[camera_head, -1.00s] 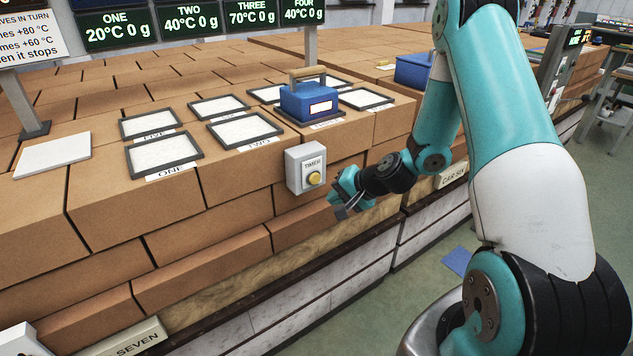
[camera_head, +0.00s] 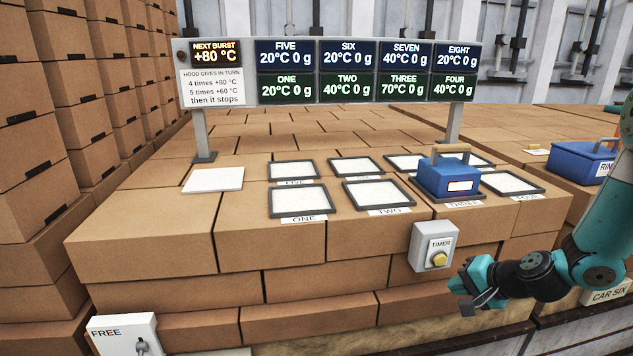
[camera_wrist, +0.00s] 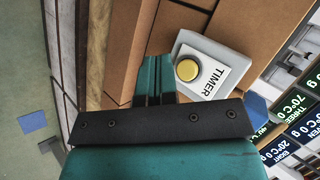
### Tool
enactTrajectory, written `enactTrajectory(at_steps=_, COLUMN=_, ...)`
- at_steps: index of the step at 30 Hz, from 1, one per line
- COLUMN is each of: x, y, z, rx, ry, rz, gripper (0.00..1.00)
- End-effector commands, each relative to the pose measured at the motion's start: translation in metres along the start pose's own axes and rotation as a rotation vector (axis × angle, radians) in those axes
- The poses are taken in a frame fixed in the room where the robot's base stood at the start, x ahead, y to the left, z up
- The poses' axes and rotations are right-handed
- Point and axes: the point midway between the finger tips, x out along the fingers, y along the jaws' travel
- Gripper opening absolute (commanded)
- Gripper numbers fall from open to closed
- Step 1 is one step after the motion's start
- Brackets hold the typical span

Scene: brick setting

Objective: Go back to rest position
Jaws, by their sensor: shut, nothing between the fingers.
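My gripper (camera_head: 474,290) is shut and empty at the right of the head view. It hangs in front of the brown brick stack, below and right of the grey timer box (camera_head: 434,246) with its yellow button (camera_head: 439,259). In the wrist view the shut fingers (camera_wrist: 155,82) lie beside the timer box (camera_wrist: 208,65), whose yellow button (camera_wrist: 187,70) is uncovered. I cannot tell whether the fingers touch the box, but in the head view they look apart from it.
A blue box with a handle (camera_head: 447,177) stands on pad THREE. Framed pads ONE (camera_head: 300,200) and TWO (camera_head: 377,193) look empty. A sign board (camera_head: 327,72) stands behind. Another blue box (camera_head: 583,163) is at right. A white FREE box (camera_head: 125,335) is at lower left.

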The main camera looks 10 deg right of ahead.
Motion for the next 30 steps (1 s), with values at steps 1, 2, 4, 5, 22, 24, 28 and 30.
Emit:
enactTrajectory(at_steps=1, x=-0.003, y=-0.018, z=0.009, rx=-0.052, ry=-0.032, rz=-0.005, gripper=0.0)
enactTrajectory(at_steps=2, x=-0.006, y=-0.03, z=0.017, rx=-0.092, ry=-0.06, rz=-0.005, gripper=0.0)
enactTrajectory(at_steps=4, x=-0.016, y=-0.063, z=0.044, rx=-0.208, ry=-0.144, rz=-0.001, gripper=0.0)
enactTrajectory(at_steps=5, x=-0.022, y=-0.078, z=0.058, rx=-0.268, ry=-0.184, rz=0.001, gripper=0.0)
enactTrajectory(at_steps=22, x=-0.217, y=-0.149, z=0.288, rx=-1.227, ry=-0.752, rz=0.13, gripper=0.0)
enactTrajectory(at_steps=24, x=-0.227, y=-0.144, z=0.293, rx=-1.262, ry=-0.77, rz=0.14, gripper=0.0)
enactTrajectory(at_steps=28, x=-0.234, y=-0.141, z=0.296, rx=-1.285, ry=-0.784, rz=0.147, gripper=0.0)
enactTrajectory(at_steps=30, x=-0.234, y=-0.141, z=0.296, rx=-1.285, ry=-0.784, rz=0.148, gripper=0.0)
